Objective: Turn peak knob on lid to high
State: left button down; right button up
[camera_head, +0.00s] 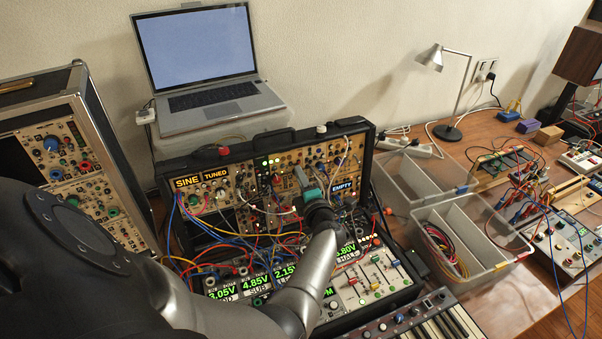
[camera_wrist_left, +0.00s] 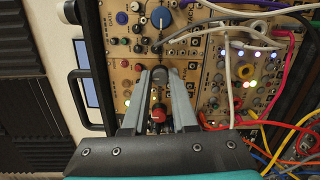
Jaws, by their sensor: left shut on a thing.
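My left gripper (camera_head: 300,176) reaches in to the upright, module-filled lid (camera_head: 375,133) of the open synth case. In the left wrist view its two grey fingers (camera_wrist_left: 160,71) are shut on a small dark knob (camera_wrist_left: 160,77) on a tan panel. A red-topped knob (camera_wrist_left: 157,115) lies between the fingers, nearer the palm. A blue knob (camera_wrist_left: 161,17) with a pale pointer stands just past the fingertips. The gripper hides the held knob in the head view. My right gripper is out of view.
Patch cables (camera_head: 222,238) hang in loops across the lid and lower panel. A laptop (camera_head: 210,103) stands behind. Grey bins (camera_head: 450,203) and a keyboard (camera_head: 440,322) are to the right. Another synth case (camera_head: 75,150) stands at left. In the wrist view, cables (camera_wrist_left: 250,48) run close to the fingers.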

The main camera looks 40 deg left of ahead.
pick_arm(q)
jog(key=shift+m+p, duration=0.3)
jog(key=shift+m, duration=0.3)
jog(key=c, duration=0.7)
grip_release()
